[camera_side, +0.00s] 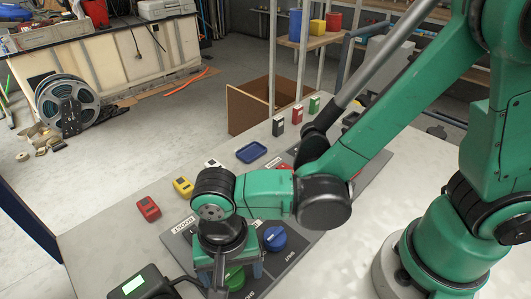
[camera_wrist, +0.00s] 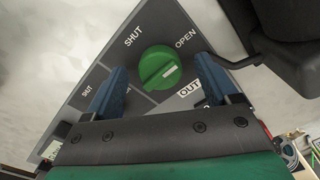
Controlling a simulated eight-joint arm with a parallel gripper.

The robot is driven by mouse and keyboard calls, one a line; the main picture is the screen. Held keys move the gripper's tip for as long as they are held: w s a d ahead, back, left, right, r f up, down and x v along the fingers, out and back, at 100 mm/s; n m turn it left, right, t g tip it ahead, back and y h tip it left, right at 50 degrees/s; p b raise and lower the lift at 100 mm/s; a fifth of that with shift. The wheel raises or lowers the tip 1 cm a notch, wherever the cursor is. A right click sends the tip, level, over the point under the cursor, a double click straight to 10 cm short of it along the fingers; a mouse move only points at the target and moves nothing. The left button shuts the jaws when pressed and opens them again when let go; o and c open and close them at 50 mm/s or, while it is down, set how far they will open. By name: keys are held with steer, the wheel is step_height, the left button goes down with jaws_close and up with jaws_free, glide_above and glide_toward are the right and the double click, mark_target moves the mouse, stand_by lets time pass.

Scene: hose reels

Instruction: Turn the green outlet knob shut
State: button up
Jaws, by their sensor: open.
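The green outlet knob (camera_wrist: 160,67) is a round knob on a dark grey panel (camera_wrist: 108,58), with a raised grip bar and a short white mark to the right of its middle. SHUT is printed at its upper left, OPEN at its upper right and OUT below right. My gripper (camera_wrist: 160,73) is open, its blue fingers on either side of the knob; I cannot tell whether they touch it. In the side view the green knob (camera_side: 235,279) is partly hidden under my gripper (camera_side: 229,277), which points down.
A blue knob (camera_side: 274,238) stands on the panel close to my gripper. A device with a lit screen (camera_side: 138,286) is at the front left. Red (camera_side: 148,208) and yellow (camera_side: 183,187) boxes and a blue tray (camera_side: 251,152) lie further back. The right front bench top is clear.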

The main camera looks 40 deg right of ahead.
steer(key=shift+f, duration=0.1)
jaws_close()
steer(key=shift+n, duration=0.3)
steer(key=n, duration=1.3)
steer(key=shift+n, duration=2.1)
